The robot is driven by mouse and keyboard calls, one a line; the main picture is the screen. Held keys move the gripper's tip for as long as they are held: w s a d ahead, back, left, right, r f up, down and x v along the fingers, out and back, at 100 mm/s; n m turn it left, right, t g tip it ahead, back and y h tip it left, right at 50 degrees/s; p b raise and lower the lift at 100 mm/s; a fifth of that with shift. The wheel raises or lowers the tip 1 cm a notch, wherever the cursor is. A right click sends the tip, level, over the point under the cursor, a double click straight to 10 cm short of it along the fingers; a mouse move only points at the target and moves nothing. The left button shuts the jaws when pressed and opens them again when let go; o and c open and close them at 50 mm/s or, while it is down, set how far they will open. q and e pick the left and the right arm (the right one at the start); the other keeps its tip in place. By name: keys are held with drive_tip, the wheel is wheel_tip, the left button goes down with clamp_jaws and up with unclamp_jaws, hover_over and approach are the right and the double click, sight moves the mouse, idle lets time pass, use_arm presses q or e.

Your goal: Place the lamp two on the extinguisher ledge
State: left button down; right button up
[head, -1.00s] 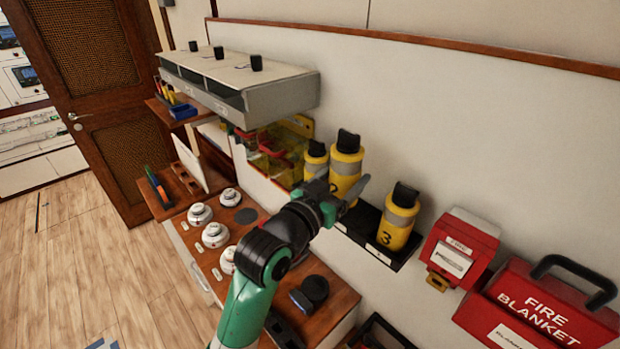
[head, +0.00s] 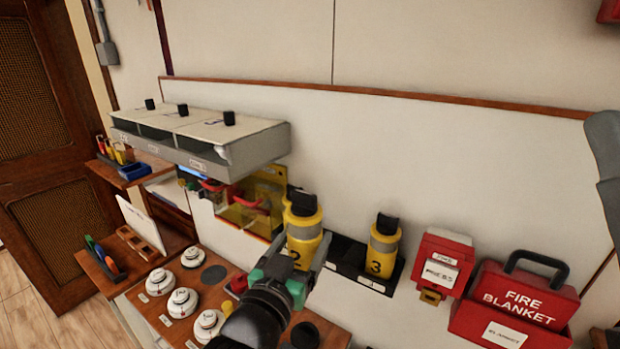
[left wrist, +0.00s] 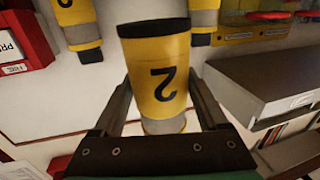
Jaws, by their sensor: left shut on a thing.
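Lamp two (head: 304,228) is a yellow cylinder with a grey band, a black cap and a black "2". My left gripper (head: 302,262) is shut on it. In the left wrist view lamp two (left wrist: 158,85) sits between the two fingers, upside down in the picture, with its dark base showing. It is held in front of the wall, apart from lamp three. Another yellow lamp (head: 288,196) is mostly hidden behind lamp two.
A red box (head: 442,262) and the red fire blanket case (head: 517,295) are on the wall to the right. A grey compartment unit (head: 200,142) juts out at upper left. Several white round devices (head: 182,301) stand on the wooden counter below.

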use_arm(q)
drive_tip(key=s+a+f+n+y, duration=0.1)
drive_tip(key=a+f, duration=0.2)
drive_tip(key=f, duration=0.5)
drive_tip(key=s+a+f+y, duration=0.1)
drive_tip(key=s+a+f, duration=0.15)
drive_tip(key=f, duration=0.45)
drive_tip(key=s+a+f+y, duration=0.1)
drive_tip(key=s+a+f, duration=0.3)
drive_tip(key=s+f, duration=0.3)
drive_tip(key=s+a+f+n+y, duration=0.1)
drive_tip(key=s+a+f, duration=0.3)
drive_tip(key=s+f, duration=0.3)
drive_tip(key=s+a+f+n+y, duration=0.1)
drive_tip(key=s+a+f, duration=0.3)
drive_tip(key=s+f, duration=0.4)
drive_tip(key=shift+s+t+y, duration=0.3)
drive_tip(key=shift+s+t, duration=0.1)
drive_tip(key=shift+s, duration=0.4)
drive_tip(key=shift+f, duration=0.1)
